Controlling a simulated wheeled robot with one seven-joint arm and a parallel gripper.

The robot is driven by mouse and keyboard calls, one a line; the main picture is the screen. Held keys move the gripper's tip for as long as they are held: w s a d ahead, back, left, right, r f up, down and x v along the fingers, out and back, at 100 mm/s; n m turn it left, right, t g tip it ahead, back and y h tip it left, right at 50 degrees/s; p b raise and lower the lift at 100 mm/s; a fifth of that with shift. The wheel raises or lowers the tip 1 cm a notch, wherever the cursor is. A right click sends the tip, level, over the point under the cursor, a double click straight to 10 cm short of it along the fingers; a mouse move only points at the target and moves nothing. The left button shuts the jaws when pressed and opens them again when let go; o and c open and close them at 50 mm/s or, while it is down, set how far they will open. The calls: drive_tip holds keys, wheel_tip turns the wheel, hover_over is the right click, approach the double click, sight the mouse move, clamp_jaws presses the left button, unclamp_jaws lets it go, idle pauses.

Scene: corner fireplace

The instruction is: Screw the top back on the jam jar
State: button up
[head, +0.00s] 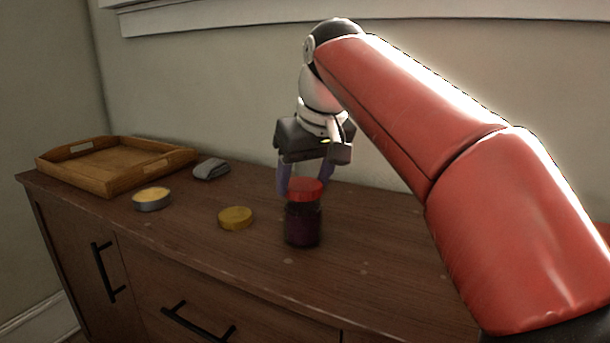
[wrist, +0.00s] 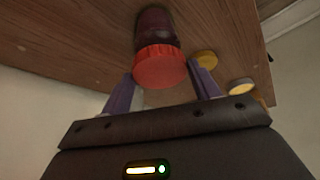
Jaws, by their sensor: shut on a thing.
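The jam jar (head: 303,229) stands upright on the dark wooden cabinet top, with dark purple contents. Its round red top (head: 305,188) sits level at the jar's mouth. I cannot tell whether it is threaded on or only resting there. My gripper (head: 306,191) points down over the jar and is shut on the red top, one purple finger on each side. In the wrist view the ridged red top (wrist: 160,67) lies between the fingertips, with the jar (wrist: 156,27) beyond it, partly hidden by the top.
A yellow lid (head: 235,218) lies left of the jar. A wall stands behind.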

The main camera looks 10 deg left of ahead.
drive_tip(key=shift+f+b, duration=0.4)
drive_tip(key=shift+f, duration=0.2)
idle(0.9)
drive_tip(key=shift+r+m+h+p, duration=0.1)
drive_tip(key=shift+m+h+p, duration=0.45)
drive_tip(key=shift+m, duration=0.95)
drive_tip(key=shift+t, duration=0.3)
drive_tip(key=shift+m+h+p, duration=0.35)
drive_tip(key=shift+m+p, duration=0.35)
drive_tip(key=shift+f+m+p, duration=0.2)
drive_tip(key=shift+m+p, duration=0.15)
drive_tip(key=shift+m, duration=0.45)
